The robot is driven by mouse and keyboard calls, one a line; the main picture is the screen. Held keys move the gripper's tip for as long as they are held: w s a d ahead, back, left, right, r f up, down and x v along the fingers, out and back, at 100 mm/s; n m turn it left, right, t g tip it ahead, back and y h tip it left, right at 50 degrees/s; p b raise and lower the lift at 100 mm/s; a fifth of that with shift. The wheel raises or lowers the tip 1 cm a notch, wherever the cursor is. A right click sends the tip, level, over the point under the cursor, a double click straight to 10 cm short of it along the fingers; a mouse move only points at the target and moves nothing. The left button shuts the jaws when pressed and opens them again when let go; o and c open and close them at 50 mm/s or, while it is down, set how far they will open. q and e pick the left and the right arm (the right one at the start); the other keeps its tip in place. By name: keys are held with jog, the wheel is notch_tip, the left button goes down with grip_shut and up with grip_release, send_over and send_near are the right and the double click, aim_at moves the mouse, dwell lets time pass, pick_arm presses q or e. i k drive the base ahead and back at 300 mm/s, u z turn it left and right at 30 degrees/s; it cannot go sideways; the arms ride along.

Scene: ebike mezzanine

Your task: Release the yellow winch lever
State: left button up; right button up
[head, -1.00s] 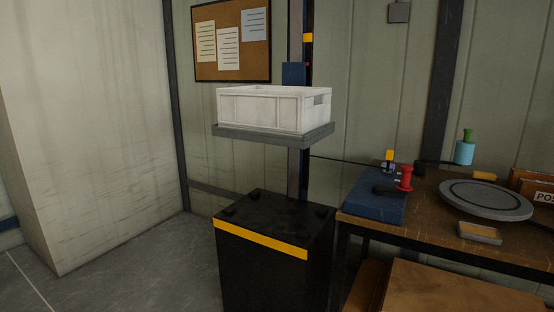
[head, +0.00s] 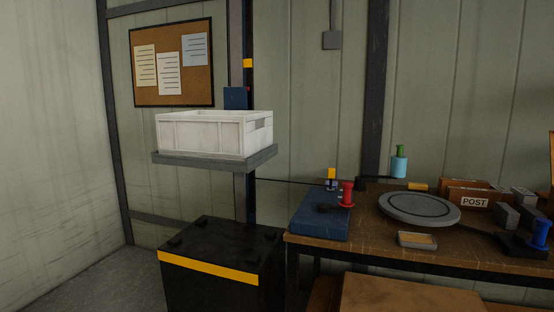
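The yellow winch lever (head: 332,173) stands up at the back of the blue winch box (head: 318,216) on the left end of the workbench. A red-knobbed crank (head: 347,194) sits beside it on the same box. A thin cable runs left from the winch toward the lift post (head: 250,190). A white crate (head: 205,133) rests on the grey lift platform (head: 218,160), raised above a black box. Neither of my grippers is in view.
The black box with a yellow stripe (head: 222,268) stands on the floor left of the workbench (head: 370,240). A round grey turntable (head: 419,208), small tray (head: 417,240), teal bottle (head: 398,166), POST box (head: 473,201) and blue-knobbed part (head: 541,234) occupy the bench.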

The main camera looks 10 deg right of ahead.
aim_at(331, 172)
jog(key=z, duration=1.55)
jog(key=i, duration=1.75)
jog(key=u, duration=2.15)
